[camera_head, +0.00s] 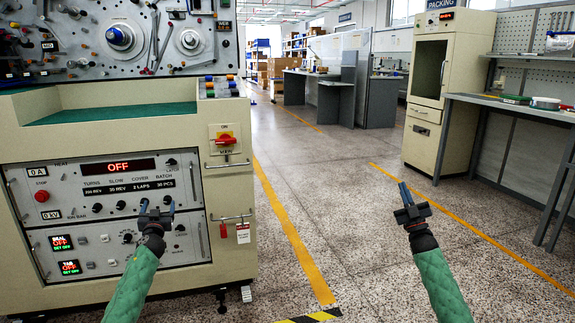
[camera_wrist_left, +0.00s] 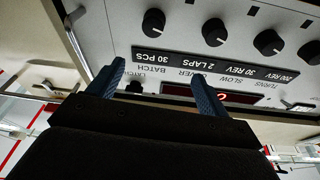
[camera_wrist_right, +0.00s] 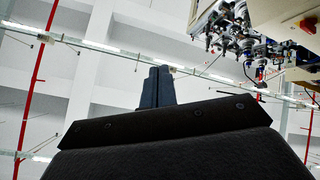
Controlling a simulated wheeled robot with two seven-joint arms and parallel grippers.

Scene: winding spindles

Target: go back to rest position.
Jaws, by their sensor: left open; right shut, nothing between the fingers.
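My left gripper (camera_head: 156,205) is in front of the lower control panel of the winding machine (camera_head: 120,113). Its blue fingers stand apart and are empty in the left wrist view (camera_wrist_left: 160,85), with the panel's black knobs beyond them. My right gripper (camera_head: 404,190) is raised over the open floor to the right of the machine. Its fingers are pressed together with nothing between them in the right wrist view (camera_wrist_right: 158,85). Both forearms have green sleeves and point up and forward.
The machine's panel shows a red OFF display (camera_head: 118,167). A red switch (camera_head: 225,139) sits on its right side. A cream packing cabinet (camera_head: 436,85) and a grey workbench (camera_head: 520,107) stand at the right. The speckled floor (camera_head: 340,190) between is clear, with yellow lines.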

